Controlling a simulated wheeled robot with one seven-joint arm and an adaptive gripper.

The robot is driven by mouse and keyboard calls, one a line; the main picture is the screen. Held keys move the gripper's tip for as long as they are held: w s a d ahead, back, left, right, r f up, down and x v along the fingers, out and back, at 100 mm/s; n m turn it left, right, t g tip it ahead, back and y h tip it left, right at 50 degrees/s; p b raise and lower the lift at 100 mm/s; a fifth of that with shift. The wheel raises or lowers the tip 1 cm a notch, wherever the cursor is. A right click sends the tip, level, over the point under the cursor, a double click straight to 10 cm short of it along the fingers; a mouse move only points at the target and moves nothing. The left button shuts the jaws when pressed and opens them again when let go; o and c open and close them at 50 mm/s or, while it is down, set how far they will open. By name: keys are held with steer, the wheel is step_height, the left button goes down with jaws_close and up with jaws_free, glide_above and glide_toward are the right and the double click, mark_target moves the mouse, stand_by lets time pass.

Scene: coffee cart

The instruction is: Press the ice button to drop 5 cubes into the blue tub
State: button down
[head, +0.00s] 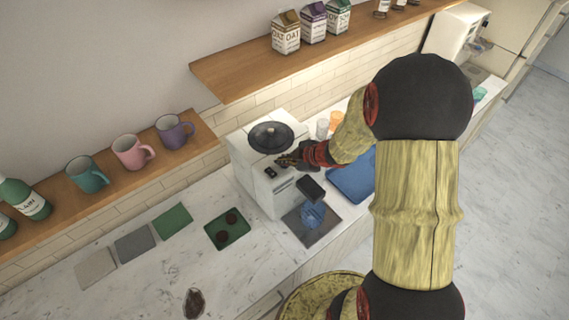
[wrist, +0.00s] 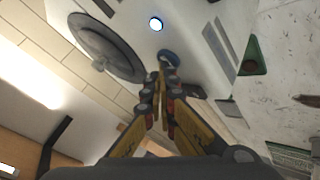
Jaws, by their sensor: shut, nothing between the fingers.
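A white machine (head: 262,180) with a round dark lid (head: 270,136) stands on the counter. A small blue rounded vessel (head: 312,213), which looks like the blue tub, sits under its dark spout; its contents are too small to make out. My gripper (head: 284,160) is shut and empty at the machine's top front.
A green tray (head: 228,241) with dark round items lies left of the machine. Flat mats (head: 135,243) lie farther left. A blue tray (head: 350,180) and clear and orange cups (head: 336,122) are on the right. A wooden shelf (head: 240,75) with cartons hangs above.

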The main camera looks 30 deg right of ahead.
mark_target(283, 166)
steer(key=shift+r, duration=0.1)
steer(key=shift+r+p, duration=0.85)
steer(key=shift+p, duration=0.2)
step_height(283, 166, up, 5)
steer(key=p, duration=0.5)
stand_by(1.8)
